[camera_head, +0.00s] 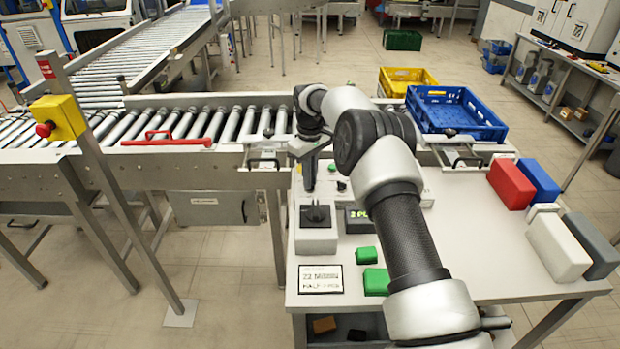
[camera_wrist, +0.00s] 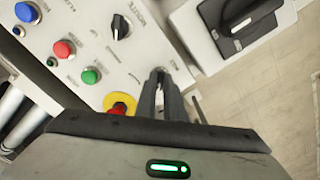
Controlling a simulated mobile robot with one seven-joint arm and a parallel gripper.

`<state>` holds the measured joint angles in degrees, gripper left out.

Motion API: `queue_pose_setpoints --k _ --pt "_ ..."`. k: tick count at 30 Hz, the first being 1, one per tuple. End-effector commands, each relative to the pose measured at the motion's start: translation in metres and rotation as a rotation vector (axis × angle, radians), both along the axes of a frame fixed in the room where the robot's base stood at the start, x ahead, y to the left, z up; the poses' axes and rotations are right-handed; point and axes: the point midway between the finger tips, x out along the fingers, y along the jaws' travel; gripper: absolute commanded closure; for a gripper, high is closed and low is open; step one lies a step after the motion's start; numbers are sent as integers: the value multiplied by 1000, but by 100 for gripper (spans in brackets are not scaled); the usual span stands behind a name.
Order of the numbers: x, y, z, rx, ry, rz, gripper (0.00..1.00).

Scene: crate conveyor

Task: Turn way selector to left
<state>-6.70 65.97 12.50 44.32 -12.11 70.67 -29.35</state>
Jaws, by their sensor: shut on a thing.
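A light control panel (camera_wrist: 75,40) fills the left of the wrist view. My gripper (camera_wrist: 160,76) points down at the panel's edge, its dark fingers close together around a small metallic part, mostly hidden; I cannot tell whether this is the way selector. A black rotary knob (camera_wrist: 121,27) with a white mark sits on the panel, apart from the fingers. A larger black knob (camera_wrist: 240,20) is on a separate grey box at upper right. That box (camera_head: 316,240) stands on the table in the head view, just in front of my gripper (camera_head: 309,188).
Red (camera_wrist: 62,48), green (camera_wrist: 90,75) and blue buttons and a red emergency stop (camera_wrist: 120,104) on a yellow ring lie near the fingers. A roller conveyor (camera_head: 200,118) runs behind the table (camera_head: 470,240). A blue crate (camera_head: 455,125) stands beyond my arm; coloured blocks stand right.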

Motion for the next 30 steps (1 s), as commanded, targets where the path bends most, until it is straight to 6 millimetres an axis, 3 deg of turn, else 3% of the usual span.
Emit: queue_pose_setpoints --k 1,4,13,17,23,30 --pt "1 1 2 2 -5 -1 90" --pt "1 1 1 1 -4 -1 73" --pt "0 0 1 1 -2 -1 73" --pt "1 0 10 1 -4 -1 73" --pt "2 1 50 1 -7 -1 73" --pt "2 1 111 1 -7 -1 73"
